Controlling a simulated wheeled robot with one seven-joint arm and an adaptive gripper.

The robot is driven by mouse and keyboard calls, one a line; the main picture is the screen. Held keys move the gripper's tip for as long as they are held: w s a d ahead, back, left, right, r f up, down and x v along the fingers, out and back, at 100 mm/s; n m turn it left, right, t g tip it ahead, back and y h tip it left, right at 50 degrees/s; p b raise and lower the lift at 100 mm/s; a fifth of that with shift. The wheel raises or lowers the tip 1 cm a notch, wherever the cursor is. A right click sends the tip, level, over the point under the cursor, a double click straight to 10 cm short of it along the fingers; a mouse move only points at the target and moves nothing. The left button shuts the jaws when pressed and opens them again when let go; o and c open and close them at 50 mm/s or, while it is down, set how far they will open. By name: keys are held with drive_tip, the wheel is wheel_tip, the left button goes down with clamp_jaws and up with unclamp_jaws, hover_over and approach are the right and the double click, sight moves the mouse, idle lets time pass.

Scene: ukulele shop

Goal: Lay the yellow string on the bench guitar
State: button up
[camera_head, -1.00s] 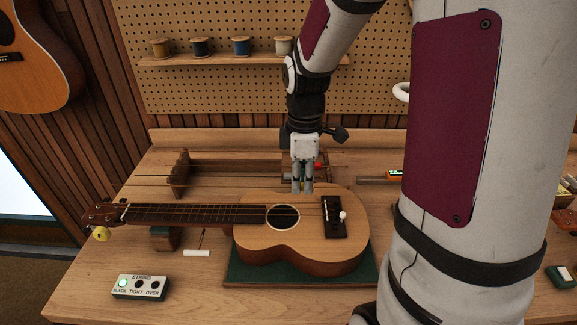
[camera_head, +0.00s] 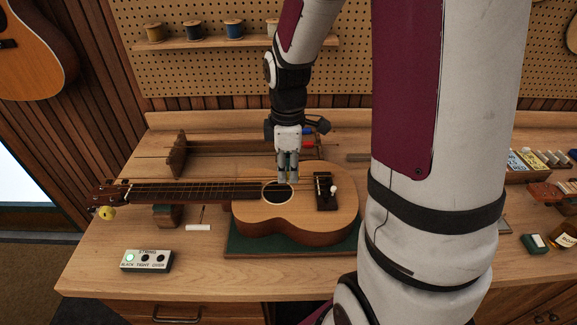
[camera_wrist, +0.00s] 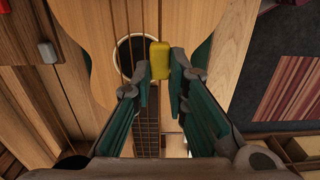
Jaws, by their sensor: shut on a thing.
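In the wrist view my gripper (camera_wrist: 160,82) is shut on a small yellow block (camera_wrist: 160,60), which looks like the end grip of the yellow string. The string itself cannot be made out clearly. In the head view my gripper (camera_head: 288,180) points down over the bench guitar (camera_head: 335,211), by the back edge of its sound hole (camera_head: 277,193); whether it touches cannot be told. The guitar lies face up, neck to the left, with strings along the neck (camera_head: 190,191) and a dark bridge (camera_head: 326,191) with a white knob.
A wooden rack (camera_head: 178,153) behind the guitar holds strings with blue (camera_head: 307,131) and red (camera_head: 310,146) ends. A small box (camera_head: 147,261) at front left shows a green light. The guitar rests on a green mat (camera_head: 290,248).

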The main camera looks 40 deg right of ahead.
sight(288, 200)
drive_tip(key=shift+w+f+b, duration=0.2)
drive_tip(key=shift+f+b, duration=0.95)
drive_tip(key=shift+f, duration=0.7)
drive_tip(key=shift+s+f+b, duration=0.1)
drive_tip(key=shift+f+b, duration=0.35)
drive_tip(key=shift+f, duration=0.85)
drive_tip(key=o, duration=0.9)
drive_tip(key=shift+o, duration=0.2)
drive_tip(key=shift+o, duration=1.1)
